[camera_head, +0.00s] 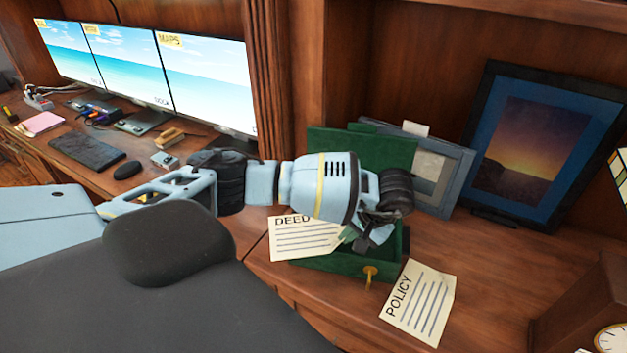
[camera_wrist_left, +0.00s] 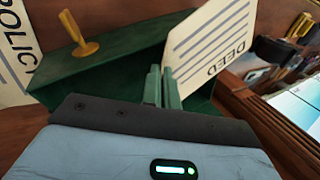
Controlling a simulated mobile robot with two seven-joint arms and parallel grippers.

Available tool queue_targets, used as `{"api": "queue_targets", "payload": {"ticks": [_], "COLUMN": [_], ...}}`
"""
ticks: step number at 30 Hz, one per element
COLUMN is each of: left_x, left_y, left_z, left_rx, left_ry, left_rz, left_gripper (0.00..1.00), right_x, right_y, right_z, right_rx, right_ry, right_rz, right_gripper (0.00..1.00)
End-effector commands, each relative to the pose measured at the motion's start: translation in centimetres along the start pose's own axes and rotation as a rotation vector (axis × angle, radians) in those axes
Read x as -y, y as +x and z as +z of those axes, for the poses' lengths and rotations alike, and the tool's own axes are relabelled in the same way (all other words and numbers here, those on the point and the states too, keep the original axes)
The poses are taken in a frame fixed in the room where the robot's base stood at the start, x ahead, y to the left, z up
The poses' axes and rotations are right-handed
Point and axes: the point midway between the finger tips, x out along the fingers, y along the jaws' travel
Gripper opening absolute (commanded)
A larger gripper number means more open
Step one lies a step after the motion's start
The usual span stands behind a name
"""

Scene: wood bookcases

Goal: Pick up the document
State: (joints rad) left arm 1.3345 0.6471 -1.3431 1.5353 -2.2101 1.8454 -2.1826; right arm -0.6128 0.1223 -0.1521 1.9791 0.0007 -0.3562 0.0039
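A cream sheet headed DEED (camera_head: 300,238) hangs at an angle over the left edge of an open green box (camera_head: 330,264). Its right end reaches my left gripper (camera_head: 362,239). In the left wrist view the deed (camera_wrist_left: 210,42) meets the fingertips (camera_wrist_left: 162,86), which are close together at its edge; the exact contact is partly hidden. A second sheet, headed POLICY (camera_head: 419,303), lies on the desk right of the box; part of it shows in the left wrist view (camera_wrist_left: 14,62). My right gripper is not in view.
A yellow key (camera_head: 370,274) sticks out of the box front. The raised green lid (camera_head: 372,148) and picture frames (camera_head: 524,150) stand behind. A clock (camera_head: 610,338) is at the lower right. Monitors (camera_head: 205,80) and desk items are at the left.

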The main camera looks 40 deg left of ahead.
Motion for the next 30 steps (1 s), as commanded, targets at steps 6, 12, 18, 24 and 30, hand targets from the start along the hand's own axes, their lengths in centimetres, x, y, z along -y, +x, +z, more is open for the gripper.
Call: {"api": "queue_targets", "payload": {"ticks": [6,12,18,24,30], "left_x": [0.1,0.8,0.5,-2.2,-4.7], "left_y": [-0.2,-1.7,-3.8,-5.5,-7.5], "left_z": [0.0,-0.1,1.3,5.1,8.8], "left_rx": [-0.001,-0.001,-0.001,-0.001,-0.005], "left_ry": [0.000,0.000,0.006,0.009,0.005], "left_rz": [0.001,0.000,0.001,0.002,0.001], "left_gripper": [0.00,0.00,0.00,0.00,0.00], "right_x": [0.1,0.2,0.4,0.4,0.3], "right_y": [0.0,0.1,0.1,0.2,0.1], "right_z": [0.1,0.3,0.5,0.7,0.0], "right_rx": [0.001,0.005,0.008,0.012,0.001], "right_ry": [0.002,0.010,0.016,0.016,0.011], "right_rz": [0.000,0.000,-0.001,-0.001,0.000], "right_gripper": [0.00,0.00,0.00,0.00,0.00]}}
